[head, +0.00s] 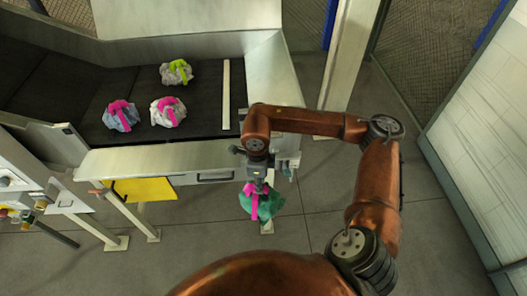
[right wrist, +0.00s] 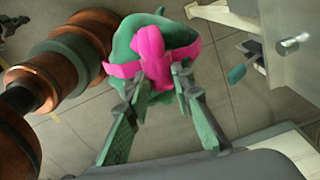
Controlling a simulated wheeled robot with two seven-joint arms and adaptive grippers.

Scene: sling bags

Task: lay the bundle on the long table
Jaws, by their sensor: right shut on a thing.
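The bundle in my right gripper is green with a pink strap; it shows in the head view (head: 266,206) and in the right wrist view (right wrist: 185,38). My right gripper (head: 259,187) is shut on its pink strap, with both fingertips at the strap in the right wrist view (right wrist: 166,78). The bundle hangs below the gripper, over the floor in front of the table's near edge. The long table (head: 70,88) has a dark top and pale metal sides. My left gripper is not in view.
A post (head: 347,60) stands right of the table.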

